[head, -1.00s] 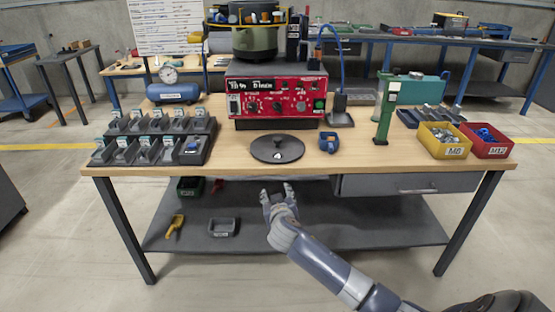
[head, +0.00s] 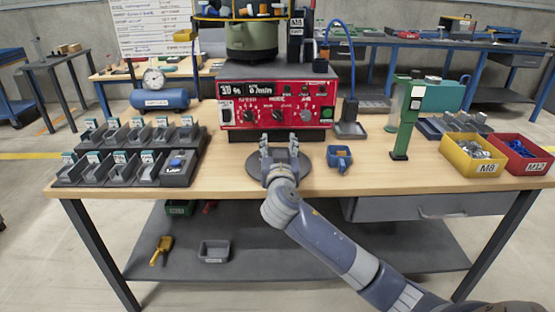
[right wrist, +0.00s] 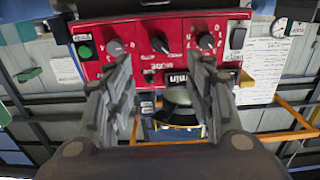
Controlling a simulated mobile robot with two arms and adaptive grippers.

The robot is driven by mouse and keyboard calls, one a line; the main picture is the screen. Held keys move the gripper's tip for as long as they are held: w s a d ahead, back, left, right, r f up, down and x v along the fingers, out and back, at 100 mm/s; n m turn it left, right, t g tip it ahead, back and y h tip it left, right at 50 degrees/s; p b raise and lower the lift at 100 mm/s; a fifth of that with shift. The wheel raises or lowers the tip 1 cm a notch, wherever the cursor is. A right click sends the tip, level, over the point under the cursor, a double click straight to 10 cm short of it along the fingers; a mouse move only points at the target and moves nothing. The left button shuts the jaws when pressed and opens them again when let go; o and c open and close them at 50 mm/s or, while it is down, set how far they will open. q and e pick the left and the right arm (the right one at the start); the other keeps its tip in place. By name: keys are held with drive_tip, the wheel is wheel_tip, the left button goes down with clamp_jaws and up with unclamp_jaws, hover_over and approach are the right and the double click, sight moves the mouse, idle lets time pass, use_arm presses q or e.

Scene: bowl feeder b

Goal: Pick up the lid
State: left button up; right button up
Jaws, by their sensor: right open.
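The lid (head: 256,168) is a dark round disc lying flat on the wooden table in front of the red control box. My right gripper (head: 279,145) is over the lid in the head view and hides its middle, including the knob. In the right wrist view my right gripper (right wrist: 163,95) is open, with nothing between its fingers; the lid does not show there. I cannot tell from these views whether the fingers touch the lid. My left gripper is not in view.
The red control box (head: 262,103) stands close behind the lid. A blue item (head: 339,157) lies right of the lid, with a green post (head: 406,125) farther right. Small dark bins (head: 93,168) fill the table's left side; yellow (head: 468,158) and red (head: 522,158) bins stand at the right.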

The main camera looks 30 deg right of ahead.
drive_tip(key=f, duration=0.4)
drive_tip(key=f+b, duration=0.1)
drive_tip(key=f, duration=0.3)
drive_tip(key=shift+s+a, duration=0.1)
drive_tip(key=shift+s, duration=0.1)
drive_tip(key=shift+w+d+r, duration=0.3)
drive_tip(key=shift+w, duration=0.15)
drive_tip(key=x, duration=0.5)
drive_tip(key=shift+w+b, duration=0.2)
drive_tip(key=shift+b, duration=0.15)
drive_tip(key=shift+w+d, duration=0.3)
drive_tip(key=shift+w, duration=0.15)
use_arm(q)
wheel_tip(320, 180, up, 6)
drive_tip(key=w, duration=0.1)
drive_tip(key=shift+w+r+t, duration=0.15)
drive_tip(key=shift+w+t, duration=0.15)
use_arm(e)
drive_tip(key=shift+c, duration=0.4)
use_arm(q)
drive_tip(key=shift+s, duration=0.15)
use_arm(e)
clamp_jaws()
